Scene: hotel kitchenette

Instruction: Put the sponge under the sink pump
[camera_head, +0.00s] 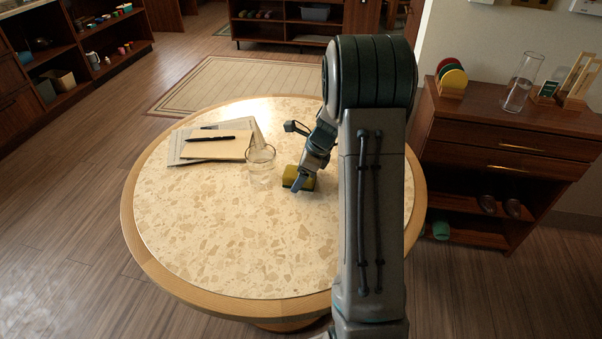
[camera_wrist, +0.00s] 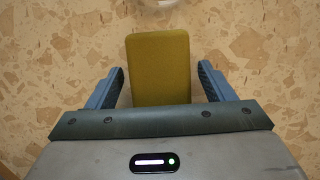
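A yellow-green sponge (camera_head: 298,178) lies on the round table (camera_head: 230,245), near its middle. In the wrist view the sponge (camera_wrist: 158,66) sits between my two fingers, with a gap on each side. My gripper (camera_wrist: 161,85) is open and points down at it; in the head view my gripper (camera_head: 302,183) is right at the sponge and hides part of it. No sink or pump shows in either view.
A clear glass (camera_head: 261,160) stands on the table just left of the sponge. Papers (camera_head: 190,148) with a black pen (camera_head: 211,138) lie behind it. A wooden cabinet (camera_head: 515,140) with a glass vase (camera_head: 521,85) stands at right. The front of the tabletop is clear.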

